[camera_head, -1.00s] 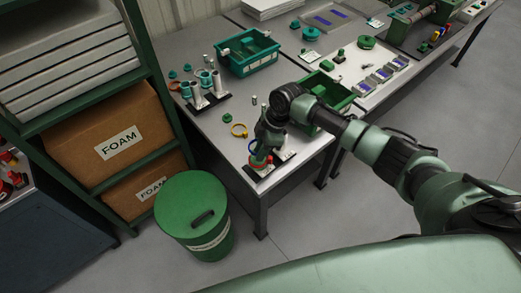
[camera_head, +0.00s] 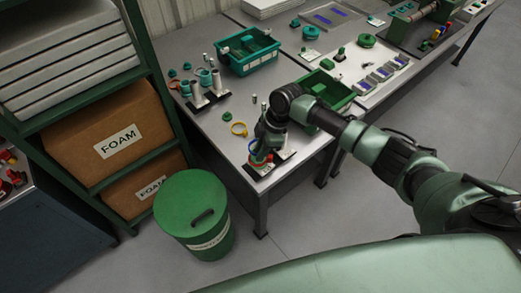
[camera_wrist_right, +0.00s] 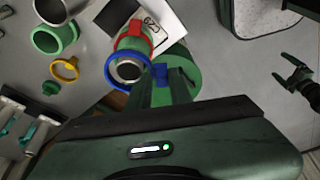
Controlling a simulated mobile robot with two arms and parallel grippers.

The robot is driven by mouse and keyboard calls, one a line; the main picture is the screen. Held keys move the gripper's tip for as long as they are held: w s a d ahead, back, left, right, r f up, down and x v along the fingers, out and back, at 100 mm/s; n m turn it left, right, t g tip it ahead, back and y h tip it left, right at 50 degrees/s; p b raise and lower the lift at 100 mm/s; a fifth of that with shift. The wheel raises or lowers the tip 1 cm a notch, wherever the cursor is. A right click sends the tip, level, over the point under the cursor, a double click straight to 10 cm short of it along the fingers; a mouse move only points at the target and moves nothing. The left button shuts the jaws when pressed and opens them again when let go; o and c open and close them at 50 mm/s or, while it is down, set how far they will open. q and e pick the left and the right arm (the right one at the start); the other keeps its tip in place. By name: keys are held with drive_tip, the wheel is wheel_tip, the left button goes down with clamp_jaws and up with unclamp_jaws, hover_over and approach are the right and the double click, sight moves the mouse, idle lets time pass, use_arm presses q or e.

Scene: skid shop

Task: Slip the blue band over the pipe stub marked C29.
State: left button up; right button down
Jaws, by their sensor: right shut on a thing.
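My right gripper (camera_head: 258,153) is at the near corner of the bench, pointing down over a pipe stub. In the right wrist view its green fingers (camera_wrist_right: 161,76) are shut on the tab of the blue band (camera_wrist_right: 108,72). The blue band encircles the open mouth of the pipe stub (camera_wrist_right: 129,69) in that view; I cannot tell how far down it sits. A red band (camera_wrist_right: 134,37) is around this stub. A white card (camera_wrist_right: 157,22) beside it has a partly hidden mark I cannot read fully. My left gripper (camera_wrist_right: 293,72) shows at the right edge, open and empty.
A yellow band (camera_head: 239,129) lies on the bench near the stub. Other stubs stand on a dark base (camera_head: 218,101) farther back. A teal crate (camera_head: 248,57) and a green tray (camera_head: 337,91) are behind. A green bin (camera_head: 196,205) stands below the bench edge.

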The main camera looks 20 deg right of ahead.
drive_tip(key=shift+f, duration=0.25)
drive_tip(key=c, duration=1.3)
unclamp_jaws()
drive_tip(key=shift+r, duration=0.1)
drive_tip(key=shift+o, duration=0.6)
drive_tip(key=shift+s, duration=0.15)
drive_tip(key=o, duration=0.3)
drive_tip(key=shift+s, duration=0.1)
